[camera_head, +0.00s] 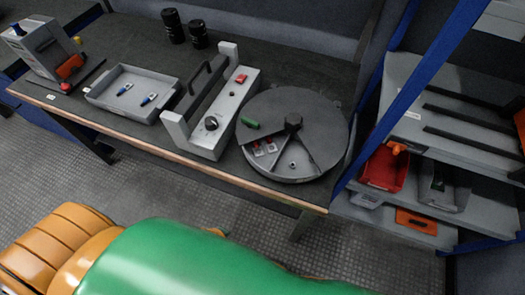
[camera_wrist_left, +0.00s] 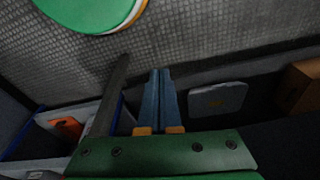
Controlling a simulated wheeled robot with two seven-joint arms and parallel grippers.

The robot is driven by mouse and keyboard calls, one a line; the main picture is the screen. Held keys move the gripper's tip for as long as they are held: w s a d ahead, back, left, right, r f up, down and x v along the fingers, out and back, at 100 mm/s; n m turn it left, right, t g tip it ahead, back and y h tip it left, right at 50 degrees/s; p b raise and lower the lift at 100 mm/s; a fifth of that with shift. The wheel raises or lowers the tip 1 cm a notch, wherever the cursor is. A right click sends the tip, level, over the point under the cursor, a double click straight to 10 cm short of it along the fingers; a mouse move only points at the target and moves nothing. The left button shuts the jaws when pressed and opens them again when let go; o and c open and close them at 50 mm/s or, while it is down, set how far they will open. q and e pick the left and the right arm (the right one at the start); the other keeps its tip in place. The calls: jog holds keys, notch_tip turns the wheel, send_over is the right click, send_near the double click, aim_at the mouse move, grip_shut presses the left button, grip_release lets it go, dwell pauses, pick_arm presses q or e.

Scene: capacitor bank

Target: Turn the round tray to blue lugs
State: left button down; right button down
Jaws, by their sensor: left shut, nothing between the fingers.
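The round tray (camera_head: 328,112) sits at the right end of the workbench. It has a dark top, a black central hub and a green tab (camera_head: 250,123) near its left rim. Its open wedge at the front left shows small red-and-white parts (camera_head: 265,148) and a small ring-like part. Two small blue-ended pieces (camera_head: 149,99) lie in the rectangular grey tray (camera_head: 107,107). My left gripper (camera_wrist_left: 160,72) shows in the wrist view with its blue fingers together and empty, over the floor. It is apart from the round tray. My right gripper is not in view.
Two black cylinders (camera_head: 173,25) stand at the back. A blue post (camera_head: 412,85) rises beside the bench's right end. A red bin (camera_head: 384,170) sits on the shelf rack beyond.

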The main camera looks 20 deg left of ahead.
pick_arm(q)
jog(key=w+r+p, duration=0.2)
jog(key=r+p, duration=0.1)
jog(key=r, duration=0.5)
jog(key=w+r+p, duration=0.2)
jog(key=w+r, duration=0.1)
jog(key=r, duration=0.4)
notch_tip(320, 180, up, 16)
jog(key=t+h+p, duration=0.2)
jog(key=h+p, duration=0.4)
send_over(263, 162)
jog(key=s+a, duration=0.4)
jog(key=a, duration=0.1)
jog(key=shift+m, duration=0.3)
jog(key=b+x, duration=0.1)
jog(key=x, duration=0.8)
jog(key=shift+s+d+b, duration=0.15)
jog(key=shift+d+b, duration=0.2)
jog(key=shift+d, duration=0.1)
jog(key=shift+d, duration=0.1)
